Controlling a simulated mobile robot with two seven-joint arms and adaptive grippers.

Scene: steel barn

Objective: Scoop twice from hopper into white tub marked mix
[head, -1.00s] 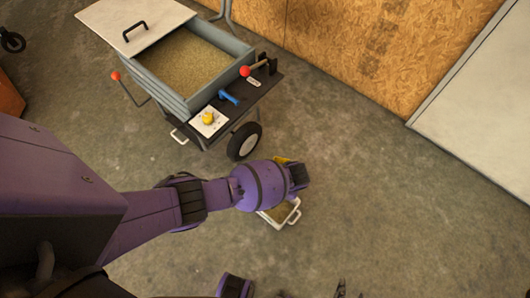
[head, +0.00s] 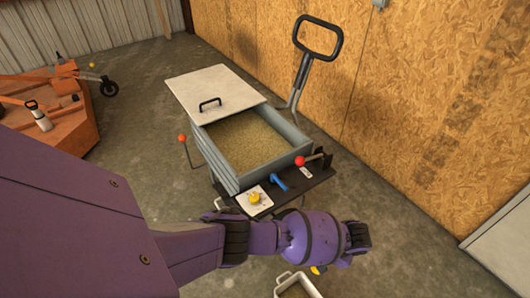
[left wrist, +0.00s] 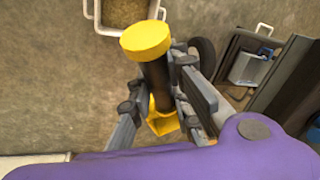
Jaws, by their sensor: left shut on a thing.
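My left gripper (left wrist: 165,95) is shut on the black handle (left wrist: 155,78) of a yellow scoop, with a round yellow cap (left wrist: 145,40) at one end. The scoop's yellow bowl (left wrist: 165,122) shows partly behind the fingers; its contents are hidden. In the head view my forearm covers most of the scoop, with a bit of yellow (head: 317,270) showing below. The hopper (head: 225,168) is open at its near part and holds tan grain. A white tub (head: 312,284) with handles and tan grain in it is cut by the bottom edge; no marking is readable. My right gripper is out of view.
A white lid (head: 215,88) covers the hopper's far part. A dark panel (head: 300,188) in front carries a yellow knob (head: 255,197), a blue handle (head: 279,180) and a red-knobbed lever (head: 301,161). A wood wall (head: 400,90) stands behind; orange machinery (head: 65,105) is far left.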

